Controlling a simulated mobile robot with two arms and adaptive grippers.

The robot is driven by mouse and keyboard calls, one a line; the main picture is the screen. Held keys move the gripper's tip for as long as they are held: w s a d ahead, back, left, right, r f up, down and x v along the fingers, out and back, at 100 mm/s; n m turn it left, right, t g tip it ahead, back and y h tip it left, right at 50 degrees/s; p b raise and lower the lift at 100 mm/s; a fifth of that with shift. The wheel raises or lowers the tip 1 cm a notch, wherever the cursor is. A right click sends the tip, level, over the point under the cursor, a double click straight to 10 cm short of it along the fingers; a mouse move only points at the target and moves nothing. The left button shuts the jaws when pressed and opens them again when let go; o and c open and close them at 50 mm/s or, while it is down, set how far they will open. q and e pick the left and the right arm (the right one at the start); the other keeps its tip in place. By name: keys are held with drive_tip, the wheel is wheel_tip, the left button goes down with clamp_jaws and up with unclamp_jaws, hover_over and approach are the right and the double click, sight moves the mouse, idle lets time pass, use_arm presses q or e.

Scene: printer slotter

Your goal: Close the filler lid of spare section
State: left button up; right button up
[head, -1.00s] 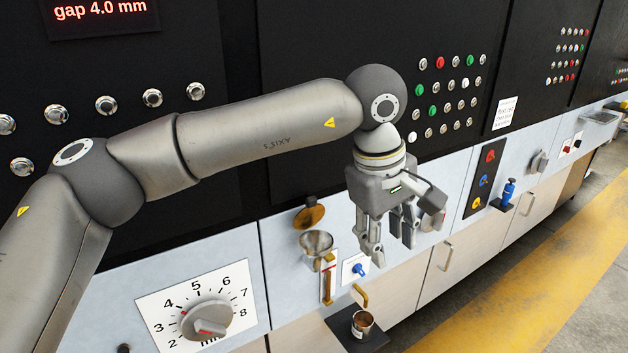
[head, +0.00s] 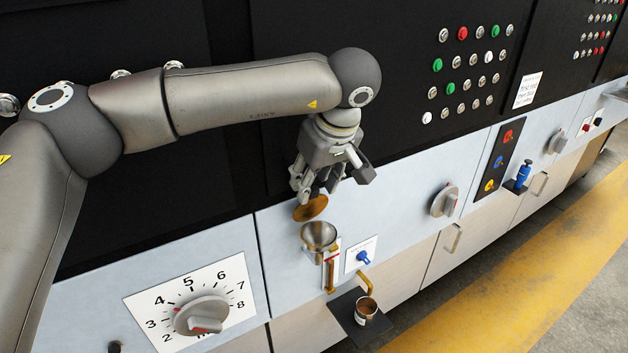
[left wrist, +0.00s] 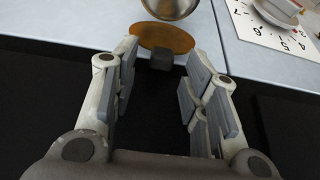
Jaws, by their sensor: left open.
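The filler lid (head: 312,210) is a round brass-coloured disc, raised open behind the steel filler funnel (head: 318,236) on the light panel. The funnel's mouth is uncovered. My left gripper (head: 314,192) is open and empty, pointing down just above and behind the lid. In the left wrist view the lid (left wrist: 168,38) lies beyond the gap between my open fingers (left wrist: 170,66), with the funnel (left wrist: 172,8) behind it. A small dark block shows at the lid's near edge. I cannot tell whether a finger touches the lid. My right gripper is not in view.
Below the funnel are a sight gauge (head: 331,268), a blue valve (head: 362,258) and a cup (head: 366,308) on a black shelf. A numbered dial (head: 202,315) is at lower left, a grey knob (head: 444,201) to the right. The black upper wall stands close behind my gripper.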

use_arm(q)
drive_tip(key=shift+a+f, duration=0.1)
drive_tip(key=shift+f, duration=0.3)
drive_tip(key=shift+w, duration=0.1)
drive_tip(key=c, duration=0.5)
clamp_jaws()
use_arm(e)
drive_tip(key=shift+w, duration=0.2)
